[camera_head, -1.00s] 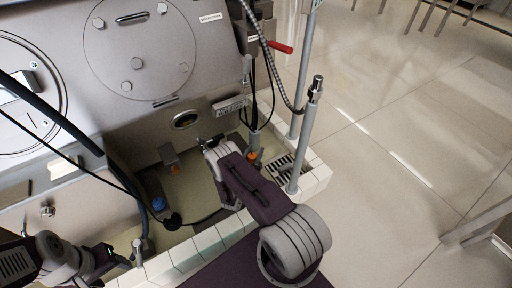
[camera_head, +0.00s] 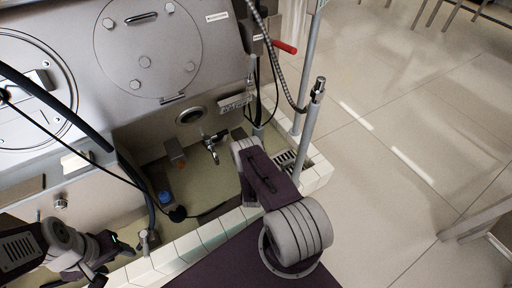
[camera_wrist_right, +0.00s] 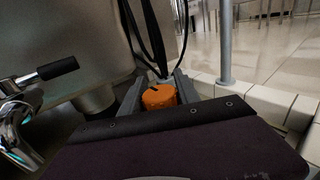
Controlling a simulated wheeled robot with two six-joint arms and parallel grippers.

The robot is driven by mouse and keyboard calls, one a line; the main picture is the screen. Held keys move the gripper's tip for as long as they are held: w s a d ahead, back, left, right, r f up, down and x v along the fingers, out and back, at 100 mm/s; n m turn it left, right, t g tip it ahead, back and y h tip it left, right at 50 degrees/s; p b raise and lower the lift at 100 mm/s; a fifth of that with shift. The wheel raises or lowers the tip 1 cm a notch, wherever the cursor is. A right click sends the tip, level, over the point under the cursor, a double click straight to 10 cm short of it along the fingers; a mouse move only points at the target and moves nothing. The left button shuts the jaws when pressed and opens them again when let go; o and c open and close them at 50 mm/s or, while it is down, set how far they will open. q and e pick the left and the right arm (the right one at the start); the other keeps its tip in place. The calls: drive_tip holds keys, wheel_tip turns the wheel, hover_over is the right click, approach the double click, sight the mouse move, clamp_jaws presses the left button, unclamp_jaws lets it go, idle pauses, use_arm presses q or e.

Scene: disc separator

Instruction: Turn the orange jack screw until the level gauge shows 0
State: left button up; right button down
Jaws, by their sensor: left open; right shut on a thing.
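The orange jack screw (camera_wrist_right: 160,97) shows in the right wrist view as a round knob with a dark slot in its top. My right gripper (camera_wrist_right: 159,92) is shut on it, with one grey finger on either side. In the head view my right forearm hides the screw and the right fingertips. My left gripper (camera_head: 108,250) is open and empty at the lower left, away from the screw. A small oval window (camera_head: 190,115) and a marked plate (camera_head: 235,103) sit on the machine's front. I cannot read a level on either.
A metal tap (camera_head: 212,142) stands just left of my right arm. A grey post (camera_head: 310,125) rises close to the arm's right, beside a white tiled curb (camera_head: 318,174). Dark cables (camera_wrist_right: 150,35) hang behind the screw. Open floor lies to the right.

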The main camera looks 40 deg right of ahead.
drive_tip(key=c, duration=0.9)
unclamp_jaws()
drive_tip(key=p+v, duration=0.4)
drive_tip(key=v, duration=0.5)
